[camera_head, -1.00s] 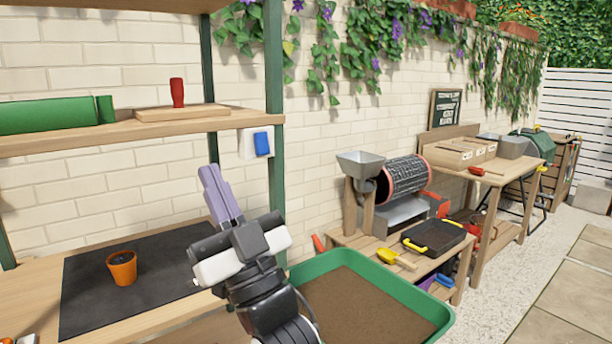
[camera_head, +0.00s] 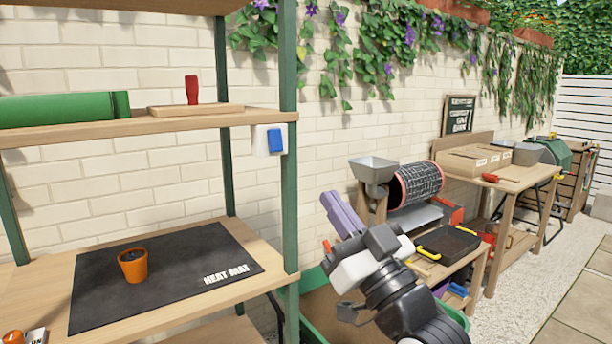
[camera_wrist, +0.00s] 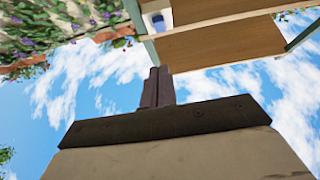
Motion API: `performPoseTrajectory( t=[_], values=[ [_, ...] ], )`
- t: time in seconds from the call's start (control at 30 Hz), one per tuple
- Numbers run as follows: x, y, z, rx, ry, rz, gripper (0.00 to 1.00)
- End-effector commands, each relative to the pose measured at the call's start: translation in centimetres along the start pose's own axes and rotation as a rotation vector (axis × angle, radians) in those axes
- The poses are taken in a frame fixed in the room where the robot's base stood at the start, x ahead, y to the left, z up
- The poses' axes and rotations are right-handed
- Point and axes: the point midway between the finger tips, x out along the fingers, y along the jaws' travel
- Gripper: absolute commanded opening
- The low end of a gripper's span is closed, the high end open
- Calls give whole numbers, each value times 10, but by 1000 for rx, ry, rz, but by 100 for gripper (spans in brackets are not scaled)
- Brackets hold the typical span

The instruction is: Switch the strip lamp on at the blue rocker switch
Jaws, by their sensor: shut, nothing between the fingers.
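The blue rocker switch (camera_head: 275,140) sits on a white plate beside the front green post of the shelf, at the height of the middle board. It also shows small near the top of the wrist view (camera_wrist: 158,20), beyond my fingers. My gripper (camera_head: 331,200) is shut and empty, with its purple-grey fingers pointing up and left. In the head view it is to the right of the post and lower than the switch, clearly apart from it. The shut fingertips show in the wrist view (camera_wrist: 159,72). I cannot make out a strip lamp.
A green post (camera_head: 289,200) stands between my gripper and the bench. The black heat mat (camera_head: 190,290) holds an orange pot (camera_head: 132,266). A green-rimmed tray (camera_head: 309,275) is below my arm. A low table with a sieve drum (camera_head: 417,184) stands behind it.

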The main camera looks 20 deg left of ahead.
Motion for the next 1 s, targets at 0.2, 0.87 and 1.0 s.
performPoseTrajectory(
  t=[0.2,0.87,1.0],
  values=[
    [37,-1,-4,2,-1,-4,0],
    [124,-1,27,0,0,0,0],
    [124,-1,29,-1,0,0,0]
  ],
)
